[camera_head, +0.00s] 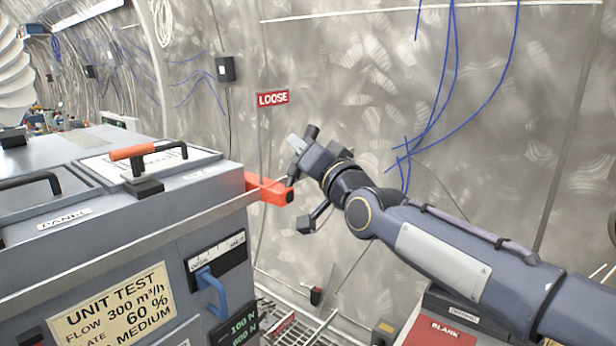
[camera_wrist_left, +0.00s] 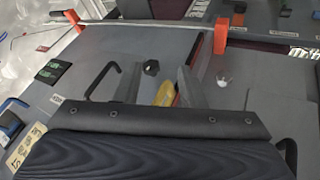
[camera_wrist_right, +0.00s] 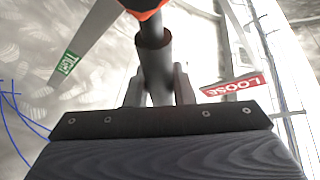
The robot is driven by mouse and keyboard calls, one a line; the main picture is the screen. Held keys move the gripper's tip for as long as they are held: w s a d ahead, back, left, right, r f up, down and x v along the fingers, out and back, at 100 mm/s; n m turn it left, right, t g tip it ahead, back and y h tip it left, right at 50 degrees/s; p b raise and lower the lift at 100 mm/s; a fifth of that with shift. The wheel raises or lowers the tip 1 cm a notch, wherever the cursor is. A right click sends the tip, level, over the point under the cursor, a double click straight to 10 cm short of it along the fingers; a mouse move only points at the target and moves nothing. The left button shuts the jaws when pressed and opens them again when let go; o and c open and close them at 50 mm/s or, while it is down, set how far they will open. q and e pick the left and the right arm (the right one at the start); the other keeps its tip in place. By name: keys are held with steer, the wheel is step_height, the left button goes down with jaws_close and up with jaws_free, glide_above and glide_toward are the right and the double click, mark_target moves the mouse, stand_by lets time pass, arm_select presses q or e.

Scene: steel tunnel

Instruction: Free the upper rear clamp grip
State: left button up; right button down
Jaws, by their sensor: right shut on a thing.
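The upper rear clamp (camera_head: 265,190) is an orange bracket at the far right edge of the grey unit. My right gripper (camera_head: 300,163) is beside it. In the right wrist view, my right gripper (camera_wrist_right: 158,90) is shut on the dark round clamp grip (camera_wrist_right: 153,55), with orange clamp parts (camera_wrist_right: 142,5) beyond it.
A red LOOSE sign (camera_head: 272,98) is on the wall; a green TIGHT sign (camera_wrist_right: 67,64) shows in the right wrist view. An orange-handled lever (camera_head: 132,152) and a black handle (camera_head: 30,185) rise from the unit's top. Blue cables (camera_head: 450,110) hang behind my right arm.

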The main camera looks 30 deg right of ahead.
steer(key=shift+s+a+r+n+t+y+b, duration=0.15)
steer(key=shift+a+r+n+t+y+b, duration=0.2)
steer(key=shift+n+b, duration=0.5)
steer(key=shift+s+a+r+n+t+y+b, duration=0.1)
steer(key=shift+s+a+n+b, duration=0.1)
steer(key=shift+a+n+b, duration=0.5)
steer(key=shift+s+a+r+n+t+y+b, duration=0.15)
steer(key=shift+a+r+n+y+b, duration=0.1)
steer(key=shift+n+b, duration=0.75)
steer(key=c, duration=1.2)
jaws_free()
steer(key=shift+c, duration=0.2)
steer(key=shift+s, duration=0.1)
steer(key=b+v, duration=0.2)
steer(key=v, duration=0.5)
steer(key=shift+s+f, duration=0.15)
steer(key=shift+s, duration=0.15)
steer(key=shift+d, duration=0.1)
